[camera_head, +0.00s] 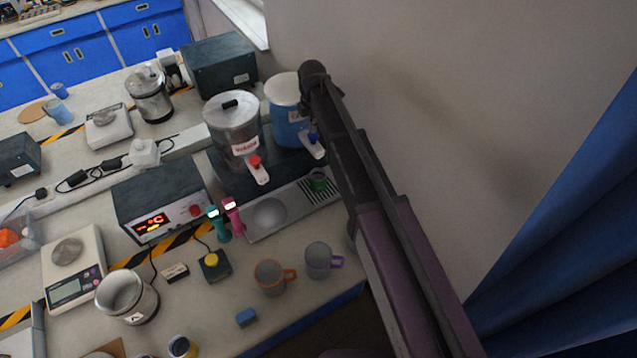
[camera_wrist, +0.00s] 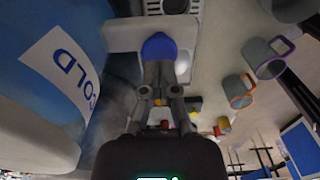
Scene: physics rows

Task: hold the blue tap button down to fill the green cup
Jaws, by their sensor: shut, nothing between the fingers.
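The blue tap button (camera_head: 313,137) sits on the white tap of the blue cold-water dispenser (camera_head: 287,128). The dispenser's "COLD" label (camera_wrist: 65,70) shows at the left there. The cup's inside is too small to judge, and my fingertips are hard to make out in the head view.
A steel urn (camera_head: 232,125) with a red tap button (camera_head: 255,161) stands left of the blue dispenser. The metal drip tray (camera_head: 288,205) lies in front. An orange-handled mug (camera_head: 270,277) and a purple-handled mug (camera_head: 318,260) stand near the counter edge. A wall rises behind my arm.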

